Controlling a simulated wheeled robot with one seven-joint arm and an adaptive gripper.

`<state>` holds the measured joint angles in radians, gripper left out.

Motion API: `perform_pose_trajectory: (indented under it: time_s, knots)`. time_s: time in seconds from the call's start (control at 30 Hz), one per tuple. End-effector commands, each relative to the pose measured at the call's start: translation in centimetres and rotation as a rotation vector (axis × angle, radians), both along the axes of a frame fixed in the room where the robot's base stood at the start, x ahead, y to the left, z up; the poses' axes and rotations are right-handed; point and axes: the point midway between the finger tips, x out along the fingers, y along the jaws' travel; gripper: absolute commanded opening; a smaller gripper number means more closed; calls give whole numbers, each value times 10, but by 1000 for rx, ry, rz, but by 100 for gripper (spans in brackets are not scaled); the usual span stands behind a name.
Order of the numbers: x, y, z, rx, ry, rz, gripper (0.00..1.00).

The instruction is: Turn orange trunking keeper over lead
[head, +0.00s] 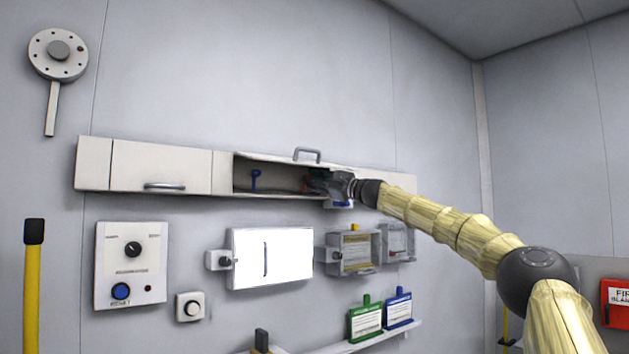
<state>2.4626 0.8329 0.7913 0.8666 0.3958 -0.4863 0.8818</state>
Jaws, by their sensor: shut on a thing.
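The white wall trunking (222,172) has an open section with its lid raised. The orange keeper (305,186) shows as a small reddish-orange patch at the right end of this opening. My gripper (320,183) reaches in from the right and is shut on it; the fingers hide most of the keeper, and its turn angle cannot be told. A dark lead (275,192) seems to run low along the trunking floor, passing behind my gripper. A blue keeper (255,179) stands in the left part of the opening, apart from my gripper.
The raised lid has a grey handle (307,154) just above my gripper. Below are a white panel (270,258), clear-fronted boxes (356,252) and a shelf (378,338) with green and blue tagged cards. A closed trunking door (161,167) is to the left.

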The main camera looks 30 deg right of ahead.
Motion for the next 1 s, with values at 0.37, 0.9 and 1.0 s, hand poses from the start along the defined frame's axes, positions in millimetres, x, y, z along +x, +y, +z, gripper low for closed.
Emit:
perform_pose_trajectory:
  time_s: [0.37,0.9,1.0]
  knots:
    - [0,0,-1,1,1,-1,30]
    - [0,3,-7,359,28,1,30]
    - [0,4,-7,467,36,1,30]
